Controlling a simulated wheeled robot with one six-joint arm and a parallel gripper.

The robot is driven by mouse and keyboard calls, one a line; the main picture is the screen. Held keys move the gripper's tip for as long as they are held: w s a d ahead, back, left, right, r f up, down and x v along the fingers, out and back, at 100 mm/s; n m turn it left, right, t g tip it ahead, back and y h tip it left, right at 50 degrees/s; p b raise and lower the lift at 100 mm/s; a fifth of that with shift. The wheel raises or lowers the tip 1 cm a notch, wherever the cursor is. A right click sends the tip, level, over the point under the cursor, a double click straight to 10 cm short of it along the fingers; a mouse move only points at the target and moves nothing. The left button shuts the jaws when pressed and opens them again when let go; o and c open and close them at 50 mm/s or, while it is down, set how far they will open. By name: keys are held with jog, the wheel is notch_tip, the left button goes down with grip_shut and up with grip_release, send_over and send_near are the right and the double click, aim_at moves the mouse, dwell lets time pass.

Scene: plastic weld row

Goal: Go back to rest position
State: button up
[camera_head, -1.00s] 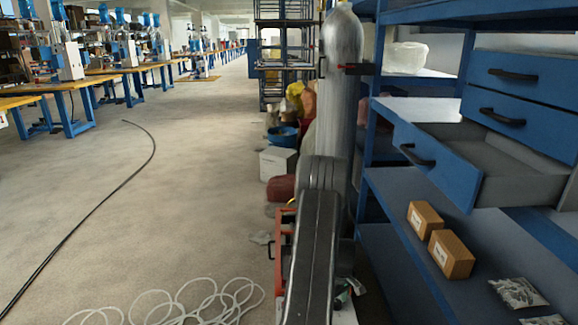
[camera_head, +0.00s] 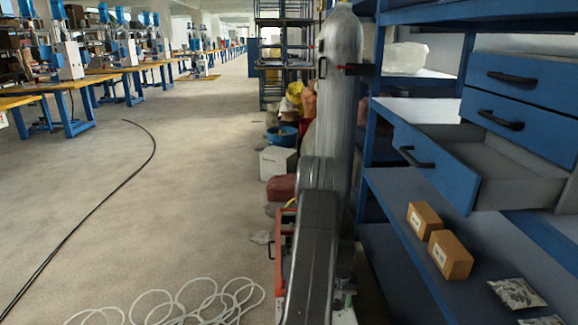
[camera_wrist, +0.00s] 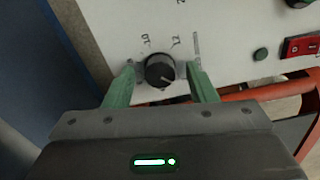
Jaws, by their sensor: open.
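In the wrist view my gripper (camera_wrist: 161,85) is open, with its two green fingers apart. A black dial knob (camera_wrist: 160,70) on a white panel (camera_wrist: 110,20) shows between the fingertips, one finger on each side of it. I cannot tell whether the fingers touch the knob. Printed numbers stand above the knob. In the head view my gripper is not visible; my arm hides part of the space in front of the shelf.
A red rocker switch (camera_wrist: 300,45) and an orange-red frame (camera_wrist: 285,88) are right of the knob. Right of my arm stands a blue shelf (camera_head: 400,215) with an open drawer (camera_head: 436,168) and two small boxes (camera_head: 451,255). Coiled white hose (camera_head: 165,305) lies on the floor at left.

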jog(key=shift+m, duration=1.1)
jog(key=shift+a, duration=0.1)
